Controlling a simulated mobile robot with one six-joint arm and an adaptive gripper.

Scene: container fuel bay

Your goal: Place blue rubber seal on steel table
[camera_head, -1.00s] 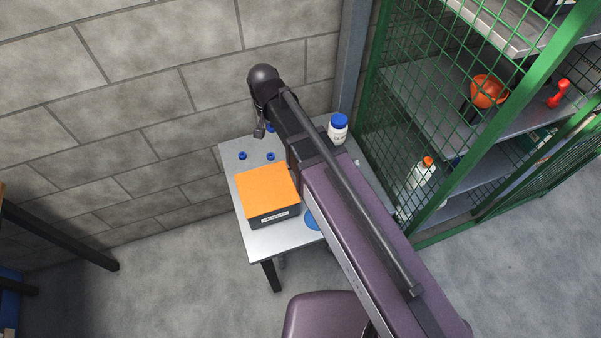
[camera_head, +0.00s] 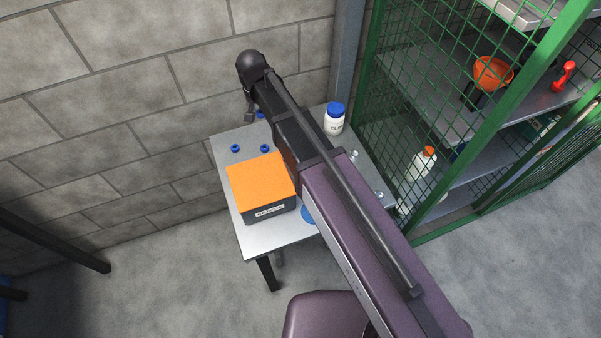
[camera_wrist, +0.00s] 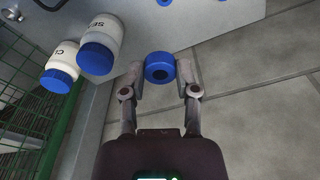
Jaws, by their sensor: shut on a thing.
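A blue rubber seal, a thick ring with a dark hole, is pinched between the two fingertips of my gripper (camera_wrist: 163,75) in the wrist view; its face (camera_wrist: 157,73) shows clear. In the head view my gripper (camera_head: 250,116) hangs over the back edge of the steel table (camera_head: 227,143), by the wall. A bit of blue (camera_head: 260,115) shows beside it. Two more blue rings (camera_head: 235,148) (camera_head: 265,148) lie apart on the table; they are cut off at the top of the wrist view (camera_wrist: 165,2). The seal's height above the table is unclear.
An orange-topped box (camera_head: 262,182) takes up the table's front left. A blue-capped white bottle (camera_head: 334,122) stands at the back right; two such bottles show in the wrist view (camera_wrist: 103,42) (camera_wrist: 62,66). A block wall (camera_head: 130,100) is behind, a green mesh cage (camera_head: 410,75) at right.

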